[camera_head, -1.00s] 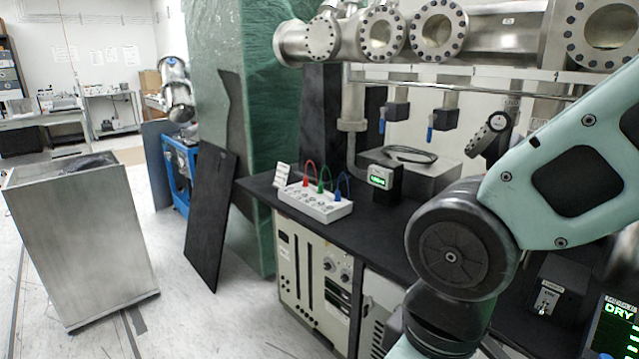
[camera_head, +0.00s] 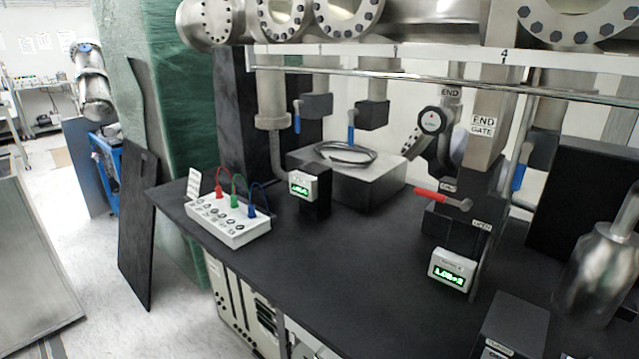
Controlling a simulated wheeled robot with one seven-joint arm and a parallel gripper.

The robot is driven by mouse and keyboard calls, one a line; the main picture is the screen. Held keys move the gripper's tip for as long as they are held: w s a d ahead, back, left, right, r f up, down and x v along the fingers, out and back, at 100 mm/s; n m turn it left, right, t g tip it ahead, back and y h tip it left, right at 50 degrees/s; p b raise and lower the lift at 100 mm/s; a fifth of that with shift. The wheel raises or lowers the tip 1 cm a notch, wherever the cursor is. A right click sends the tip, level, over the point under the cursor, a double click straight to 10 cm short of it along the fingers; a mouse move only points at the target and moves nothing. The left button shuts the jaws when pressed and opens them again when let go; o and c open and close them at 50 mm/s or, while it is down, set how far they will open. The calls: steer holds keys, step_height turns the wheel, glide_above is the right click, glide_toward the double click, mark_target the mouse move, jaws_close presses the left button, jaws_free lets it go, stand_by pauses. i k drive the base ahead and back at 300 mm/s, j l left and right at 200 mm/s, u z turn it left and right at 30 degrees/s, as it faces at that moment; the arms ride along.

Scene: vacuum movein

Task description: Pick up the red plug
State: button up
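The red plug (camera_head: 219,190) stands upright in the back row of a white socket box (camera_head: 236,232), at its left end. My gripper is not in view.
A small gauge with a green display (camera_head: 303,186) stands right of the box. A second display (camera_head: 452,271) and a red-handled valve (camera_head: 440,197) stand farther right. Steel pipes and a rail hang above. The bench middle is clear.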

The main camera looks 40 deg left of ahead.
mark_target(218, 192)
steer(key=i+j+z, duration=0.1)
steer(key=z, duration=0.35)
steer(key=j+z, duration=0.25)
steer(key=z, duration=0.15)
steer(key=j+u, duration=0.15)
steer(key=j, duration=0.4)
steer(key=i+j+u, duration=0.2)
steer(key=j, duration=0.35)
steer(key=j+u, duration=0.45)
steer(key=j, duration=2.05)
steer(key=i+j+u, duration=0.1)
steer(key=j+u, duration=0.15)
steer(key=j, duration=0.3)
